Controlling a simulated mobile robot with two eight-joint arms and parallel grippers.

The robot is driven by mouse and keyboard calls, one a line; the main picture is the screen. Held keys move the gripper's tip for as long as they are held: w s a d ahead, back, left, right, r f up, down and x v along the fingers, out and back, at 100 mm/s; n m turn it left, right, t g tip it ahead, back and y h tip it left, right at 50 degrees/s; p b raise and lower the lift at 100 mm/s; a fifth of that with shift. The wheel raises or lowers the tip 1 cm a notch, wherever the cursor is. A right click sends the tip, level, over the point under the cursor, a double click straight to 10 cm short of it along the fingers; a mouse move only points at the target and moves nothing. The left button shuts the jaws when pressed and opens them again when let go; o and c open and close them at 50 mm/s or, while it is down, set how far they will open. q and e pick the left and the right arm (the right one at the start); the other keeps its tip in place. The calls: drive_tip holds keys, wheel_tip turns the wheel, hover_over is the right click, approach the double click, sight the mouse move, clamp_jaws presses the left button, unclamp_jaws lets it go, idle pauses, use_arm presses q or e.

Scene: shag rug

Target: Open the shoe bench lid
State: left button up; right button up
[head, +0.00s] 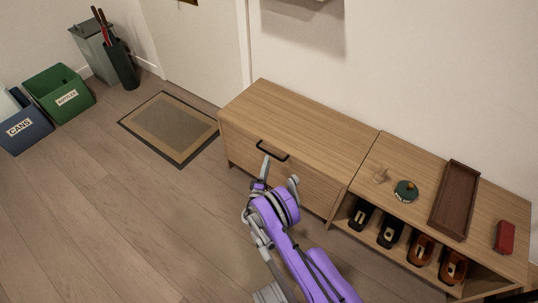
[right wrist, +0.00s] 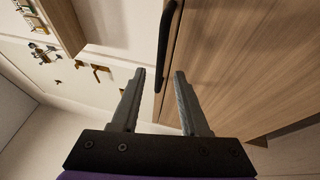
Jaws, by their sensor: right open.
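The wooden shoe bench (head: 300,118) stands against the wall. Its left section has a flat top and a front panel with a black bar handle (head: 272,151). The lid looks shut. My right gripper (head: 276,172) is just in front of the panel, below the handle. In the right wrist view the gripper (right wrist: 160,85) is open, with nothing between its fingers. The black handle (right wrist: 167,40) shows there just beyond the fingertips, near the left finger, apart from the grip. My left gripper is not in view.
On the bench's right section are a dark tray (head: 456,200), a green round item (head: 405,191) and a red box (head: 504,237), with several shoes (head: 421,249) below. A doormat (head: 170,128), green bin (head: 60,93) and blue bin (head: 25,128) are left. Floor before the bench is clear.

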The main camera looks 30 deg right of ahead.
sight(269, 153)
drive_tip(key=b+x, duration=0.1)
drive_tip(key=x, duration=0.4)
drive_tip(key=shift+w, duration=0.1)
clamp_jaws()
idle(1.3)
